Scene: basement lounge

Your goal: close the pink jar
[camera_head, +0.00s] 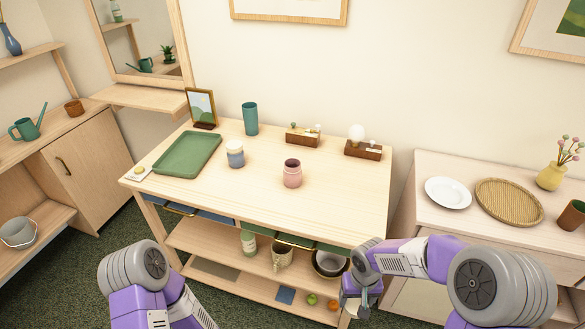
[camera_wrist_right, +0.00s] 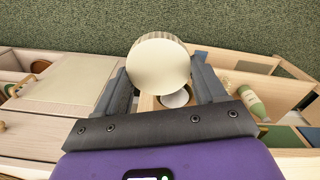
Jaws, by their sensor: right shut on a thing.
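The pink jar (camera_head: 292,176) stands upright on the wooden table, right of its middle, and its top looks open with a dark inside. My right gripper (camera_head: 357,300) is low in front of the table's right front corner, well away from the jar. In the right wrist view my right gripper (camera_wrist_right: 160,85) is shut on a round cream lid (camera_wrist_right: 158,64) with a ribbed edge, held between the two fingers. Of my left arm only links show at the lower left; its gripper is out of view.
On the table (camera_head: 345,205) stand a green tray (camera_head: 187,155), a blue-and-white jar (camera_head: 235,155), a teal cup (camera_head: 250,119), a picture frame (camera_head: 202,107) and two wooden blocks with small items. The tabletop around the pink jar is clear. A sideboard (camera_head: 440,172) stands at right.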

